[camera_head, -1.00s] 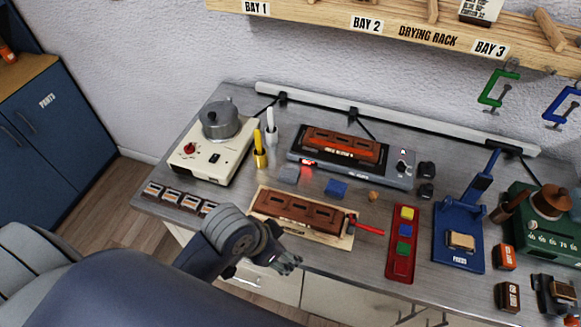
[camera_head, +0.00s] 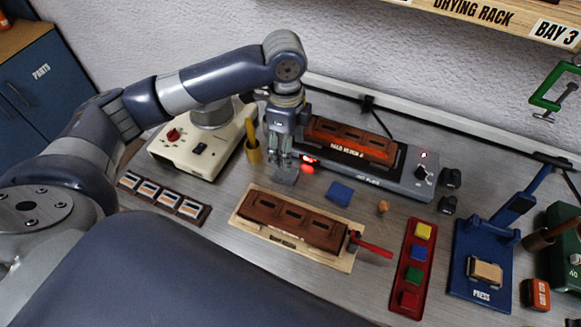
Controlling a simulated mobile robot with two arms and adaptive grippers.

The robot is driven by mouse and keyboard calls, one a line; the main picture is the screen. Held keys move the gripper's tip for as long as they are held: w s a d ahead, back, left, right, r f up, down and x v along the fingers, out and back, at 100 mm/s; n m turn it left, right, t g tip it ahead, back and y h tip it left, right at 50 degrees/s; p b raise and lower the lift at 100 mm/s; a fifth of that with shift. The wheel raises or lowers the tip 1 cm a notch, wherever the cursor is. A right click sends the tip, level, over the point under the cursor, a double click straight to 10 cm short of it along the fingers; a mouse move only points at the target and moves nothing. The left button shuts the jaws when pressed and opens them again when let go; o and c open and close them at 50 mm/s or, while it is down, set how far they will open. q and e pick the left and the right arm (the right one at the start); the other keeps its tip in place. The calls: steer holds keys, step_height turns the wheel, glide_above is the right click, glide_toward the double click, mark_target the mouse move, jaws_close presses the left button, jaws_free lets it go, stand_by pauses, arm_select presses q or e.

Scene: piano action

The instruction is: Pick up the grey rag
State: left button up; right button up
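The grey rag (camera_head: 286,177) is a small folded grey square on the grey bench, left of the blue rag (camera_head: 340,193). My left gripper (camera_head: 283,164) points straight down right over the grey rag, with its fingertips at or just above it. The fingers hide the rag's far part. I cannot tell whether the fingers touch the rag or how far apart they are. My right gripper is not in view.
A hot plate (camera_head: 395,180) with a reddish-brown block stands close behind the gripper. A yellow holder (camera_head: 254,152) stands just left. A brown mould on a board (camera_head: 240,217) lies in front. A cork-coloured knob (camera_head: 383,206) sits right of the blue rag.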

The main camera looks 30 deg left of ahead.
arm_select(q)
glide_above(285, 173)
steer(key=f, duration=0.4)
steer(key=shift+w+a+f+p, duration=0.1)
steer(key=shift+w+f+p, duration=0.05)
steer(key=shift+w+p, duration=0.2)
step_height(285, 173, down, 5)
steer(key=shift+s+r+p, duration=0.1)
steer(key=shift+p, duration=0.75)
steer(key=shift+f, duration=0.45)
steer(key=c, duration=0.9)
